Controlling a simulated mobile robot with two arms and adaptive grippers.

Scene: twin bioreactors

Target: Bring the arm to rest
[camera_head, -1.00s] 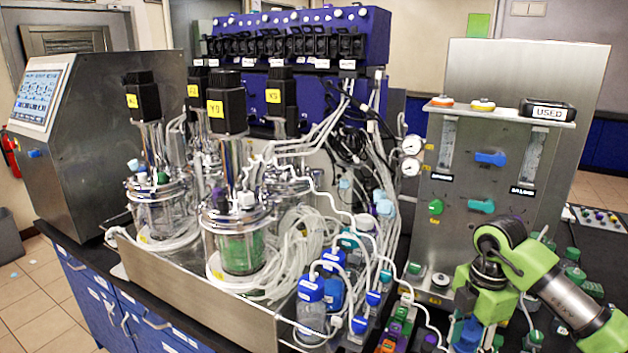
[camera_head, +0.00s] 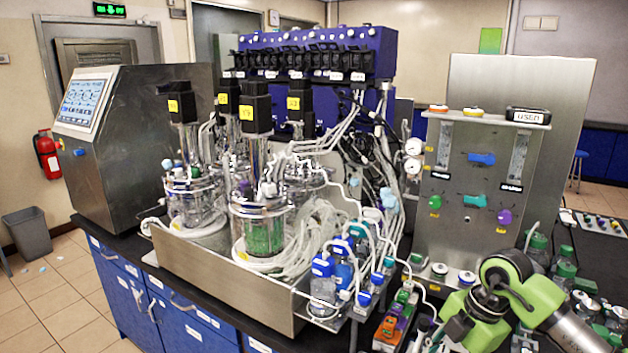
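My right arm (camera_head: 545,299), green and silver, comes in from the lower right corner and bends down near the front of the bench. Its green wrist end (camera_head: 478,332) is in front of the steel gas panel. Its gripper cannot be made out clearly at the bottom of the picture, so whether it is open or shut does not show. My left arm and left gripper are out of view.
Glass bioreactor vessels (camera_head: 262,232) with tubing stand in a steel tray (camera_head: 205,272). A control console (camera_head: 130,140) is at left, the steel gas panel (camera_head: 462,180) at right. Bottles (camera_head: 565,262) crowd beside my arm.

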